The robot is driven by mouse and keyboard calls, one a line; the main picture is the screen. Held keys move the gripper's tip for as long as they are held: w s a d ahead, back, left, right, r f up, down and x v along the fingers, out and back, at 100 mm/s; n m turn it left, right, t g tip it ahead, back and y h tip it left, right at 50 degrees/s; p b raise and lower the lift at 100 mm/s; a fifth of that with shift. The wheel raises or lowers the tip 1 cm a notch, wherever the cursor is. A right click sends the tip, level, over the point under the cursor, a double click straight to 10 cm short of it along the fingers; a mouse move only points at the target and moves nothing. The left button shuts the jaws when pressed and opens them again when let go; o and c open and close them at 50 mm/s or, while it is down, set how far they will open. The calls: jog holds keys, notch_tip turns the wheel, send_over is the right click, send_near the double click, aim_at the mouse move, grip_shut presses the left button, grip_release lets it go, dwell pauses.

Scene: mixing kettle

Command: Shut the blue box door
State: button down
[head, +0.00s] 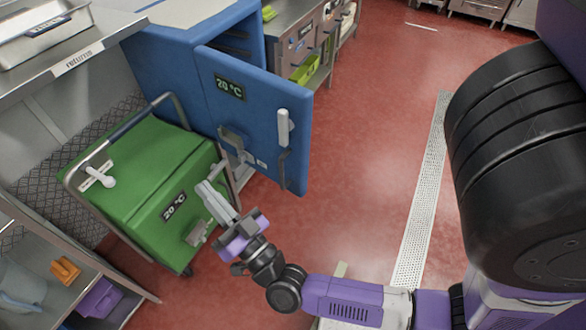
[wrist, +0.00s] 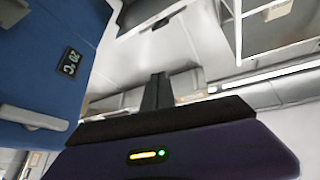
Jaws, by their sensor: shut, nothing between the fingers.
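The blue box (head: 172,62) stands at the upper left in the head view, behind the green box. Its blue door (head: 255,100) is swung open toward me, with a "20 °C" label, a pale vertical handle and a latch. The door also fills the left of the wrist view (wrist: 40,60), with its label and grey handle. My gripper (head: 208,190) is shut and empty, in front of the green box and a little left of and below the door in the head view. In the wrist view its fingers (wrist: 157,92) are together. I cannot tell whether it touches anything.
A green wheeled box (head: 140,175) with a tubular frame stands left of my gripper. A steel counter (head: 75,60) marked "returns" is at the upper left, and a shelf (head: 60,250) at the lower left. The red floor (head: 370,120) right of the door is clear.

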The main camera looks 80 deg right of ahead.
jog(key=w+d+f+m+g+h, duration=0.2)
jog(key=w+d+m+g+h, duration=0.1)
jog(key=d+m+g+h, duration=0.3)
jog(key=m+g+y+b, duration=0.1)
jog(key=m+g, duration=0.6)
jog(key=g, duration=1.4)
send_near(300, 160)
jog(key=p+x, duration=0.2)
jog(key=x, duration=0.4)
jog(key=shift+s+d, duration=0.1)
jog(key=shift+d, duration=0.3)
